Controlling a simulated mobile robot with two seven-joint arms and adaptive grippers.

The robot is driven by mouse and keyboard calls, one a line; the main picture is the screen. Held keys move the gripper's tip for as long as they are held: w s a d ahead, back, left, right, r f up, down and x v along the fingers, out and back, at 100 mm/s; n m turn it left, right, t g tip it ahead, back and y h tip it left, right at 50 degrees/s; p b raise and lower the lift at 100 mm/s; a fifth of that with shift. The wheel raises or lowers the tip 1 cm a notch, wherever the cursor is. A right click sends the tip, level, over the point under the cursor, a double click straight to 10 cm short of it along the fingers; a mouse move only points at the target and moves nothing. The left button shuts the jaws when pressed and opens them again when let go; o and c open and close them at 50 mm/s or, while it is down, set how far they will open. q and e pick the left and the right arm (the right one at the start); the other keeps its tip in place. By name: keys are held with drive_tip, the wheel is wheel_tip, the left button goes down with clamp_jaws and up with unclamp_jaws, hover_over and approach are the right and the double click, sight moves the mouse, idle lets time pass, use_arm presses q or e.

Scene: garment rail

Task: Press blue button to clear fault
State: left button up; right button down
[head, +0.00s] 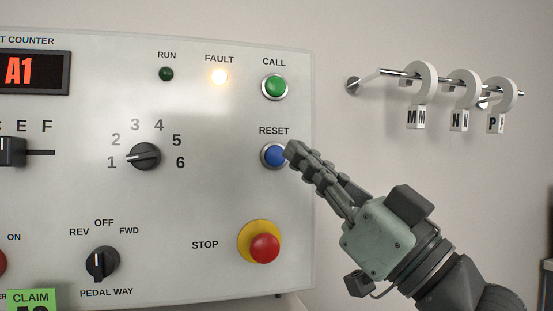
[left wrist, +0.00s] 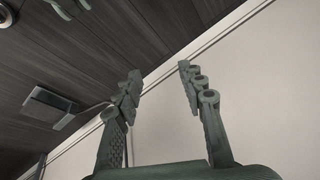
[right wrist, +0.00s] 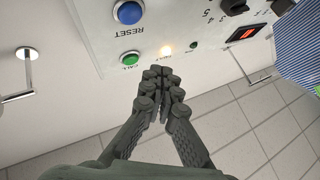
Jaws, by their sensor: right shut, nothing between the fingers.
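The blue RESET button (head: 272,156) sits in a silver ring on the grey control panel (head: 210,210), under the green CALL button (head: 274,87). The FAULT lamp (head: 219,76) is lit. My right gripper (head: 289,151) is shut and empty, its tips over the right edge of the blue button in the head view; I cannot tell if they touch it. In the right wrist view the blue button (right wrist: 129,12) is at the top, left of the closed fingertips (right wrist: 160,74). My left gripper (left wrist: 159,70) is open and empty, only in the left wrist view.
A red STOP button (head: 265,248) on a yellow base is below RESET. A rotary selector (head: 145,157) is to the left, with the dark RUN lamp (head: 166,74) above. A wall rail (head: 450,83) with lettered hooks is to the right of the panel.

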sight(265, 142)
use_arm(q)
drive_tip(key=shift+a+b+v, duration=0.15)
drive_tip(key=shift+b+v, duration=0.05)
drive_tip(key=shift+v, duration=0.45)
drive_tip(key=shift+a+b+v, duration=0.15)
drive_tip(key=shift+b+v, duration=0.05)
drive_tip(key=shift+v, duration=0.45)
use_arm(e)
drive_tip(key=w+a, duration=0.2)
drive_tip(key=w, duration=0.4)
drive_tip(key=shift+w, duration=0.2)
use_arm(q)
drive_tip(key=shift+w, duration=0.1)
drive_tip(key=shift+r, duration=0.1)
use_arm(e)
drive_tip(key=shift+w+a, duration=0.15)
drive_tip(key=shift+w, duration=0.25)
use_arm(q)
drive_tip(key=shift+r, duration=0.1)
use_arm(e)
drive_tip(key=shift+w+a, duration=0.15)
drive_tip(key=shift+w, duration=0.3)
idle(0.4)
use_arm(q)
drive_tip(key=shift+r+p, duration=0.25)
drive_tip(key=shift+p, duration=0.15)
use_arm(e)
drive_tip(key=shift+s+d, duration=0.25)
drive_tip(key=shift+s, duration=0.6)
